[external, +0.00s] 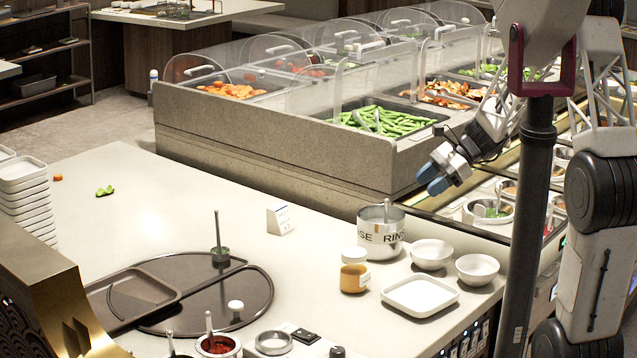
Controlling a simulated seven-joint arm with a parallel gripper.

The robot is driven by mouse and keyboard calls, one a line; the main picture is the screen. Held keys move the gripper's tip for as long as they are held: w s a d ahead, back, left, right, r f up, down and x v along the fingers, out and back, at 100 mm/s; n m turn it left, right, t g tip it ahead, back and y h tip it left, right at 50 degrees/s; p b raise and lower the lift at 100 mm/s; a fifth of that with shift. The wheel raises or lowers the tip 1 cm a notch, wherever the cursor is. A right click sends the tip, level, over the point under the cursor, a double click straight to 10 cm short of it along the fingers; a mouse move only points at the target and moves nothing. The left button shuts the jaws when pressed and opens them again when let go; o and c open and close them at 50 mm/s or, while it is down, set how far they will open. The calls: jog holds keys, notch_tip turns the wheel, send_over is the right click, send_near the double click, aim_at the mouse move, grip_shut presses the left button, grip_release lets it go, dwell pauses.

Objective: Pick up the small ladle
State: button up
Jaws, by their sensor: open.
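My gripper (432,180) has blue fingertips, open and empty, above the counter at the right, near the front of the salad bar. Several upright handles show, and I cannot tell which belongs to the small ladle. One handle (387,210) stands in the steel pot marked RINSE (380,240), below and left of my gripper. A thin handle (217,230) rises from a small dark cup on the round dark tray (205,305). Another handle (209,325) stands in a red sauce well (218,345) at the front. The bowls of these utensils are hidden.
An orange-brown jar (354,272), a square white plate (420,296) and two white bowls (431,253) (477,268) stand near the pot. A small sign (280,218) stands behind. Stacked white dishes (24,195) are at left. The counter's middle left is mostly clear.

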jog(key=w+a+f+m+y, duration=0.2)
jog(key=w+a+f+m, duration=0.1)
jog(key=w, duration=0.4)
notch_tip(320, 180, down, 3)
jog(key=shift+w+a+r+m+y, duration=0.2)
jog(key=shift+w+a+m+y, duration=0.1)
jog(key=shift+a+m, duration=0.15)
jog(key=shift+x, duration=1.25)
jog(key=shift+a, duration=0.1)
jog(key=shift+x, duration=2.55)
jog(key=shift+s, duration=0.15)
grip_shut()
